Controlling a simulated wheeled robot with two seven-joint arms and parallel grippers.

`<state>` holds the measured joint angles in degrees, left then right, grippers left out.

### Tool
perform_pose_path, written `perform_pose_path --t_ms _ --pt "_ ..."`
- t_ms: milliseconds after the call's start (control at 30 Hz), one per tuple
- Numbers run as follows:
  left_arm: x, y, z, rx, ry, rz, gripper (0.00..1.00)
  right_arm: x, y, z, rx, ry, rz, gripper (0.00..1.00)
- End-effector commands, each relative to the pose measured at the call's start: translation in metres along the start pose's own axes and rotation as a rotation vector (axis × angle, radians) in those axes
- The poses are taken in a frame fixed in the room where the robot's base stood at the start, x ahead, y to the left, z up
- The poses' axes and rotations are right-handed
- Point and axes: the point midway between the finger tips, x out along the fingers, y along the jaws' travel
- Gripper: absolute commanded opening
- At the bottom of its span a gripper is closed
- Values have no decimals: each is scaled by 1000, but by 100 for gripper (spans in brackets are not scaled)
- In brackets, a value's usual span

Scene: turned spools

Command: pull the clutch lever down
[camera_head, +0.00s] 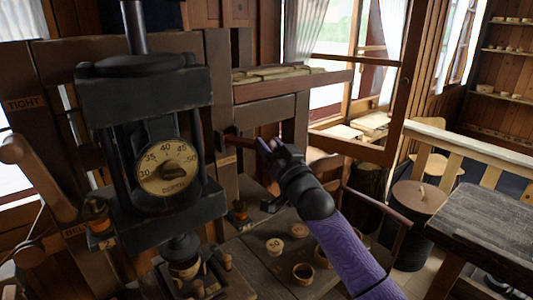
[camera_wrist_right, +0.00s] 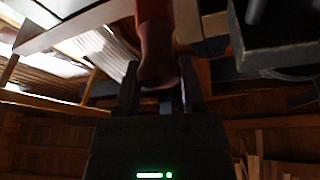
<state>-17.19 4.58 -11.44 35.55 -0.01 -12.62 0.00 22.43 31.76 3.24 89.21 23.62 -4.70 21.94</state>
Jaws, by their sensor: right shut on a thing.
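The clutch lever (camera_head: 238,143) is a dark red bar that sticks out to the right from a wooden post, just right of the dial machine. It looks close to level. My right gripper (camera_head: 266,149) is at its outer end, and its purple-sleeved arm comes in from the lower right. In the right wrist view the reddish-brown lever handle (camera_wrist_right: 157,45) comes down between the two dark fingers of my right gripper (camera_wrist_right: 160,88), which are shut on its rounded end. My left gripper does not show.
The black machine with a round depth dial (camera_head: 167,167) stands left of the lever. Small round wooden pieces (camera_head: 298,230) lie on the bench below. A lidded barrel (camera_head: 417,198) and a dark table (camera_head: 490,225) stand at the right.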

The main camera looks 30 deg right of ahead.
Motion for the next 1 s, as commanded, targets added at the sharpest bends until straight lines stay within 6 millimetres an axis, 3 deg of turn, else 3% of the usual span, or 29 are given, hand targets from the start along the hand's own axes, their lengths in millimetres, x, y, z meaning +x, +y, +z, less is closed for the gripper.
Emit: perform_pose_path --t_ms 33,100,333,567,933,967,1000 --pt "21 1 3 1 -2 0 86 -6 4 15 5 27 -5 0" --pt "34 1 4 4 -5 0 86 -10 6 21 10 67 -15 0" --pt "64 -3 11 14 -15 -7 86 -17 10 34 24 164 -36 0" --pt "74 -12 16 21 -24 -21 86 -18 11 36 30 204 -46 0" --pt "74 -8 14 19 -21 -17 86 -18 11 37 32 205 -46 0" --pt "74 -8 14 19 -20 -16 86 -18 11 37 32 204 -46 53" --pt "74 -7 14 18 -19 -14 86 -18 11 38 32 204 -46 62"
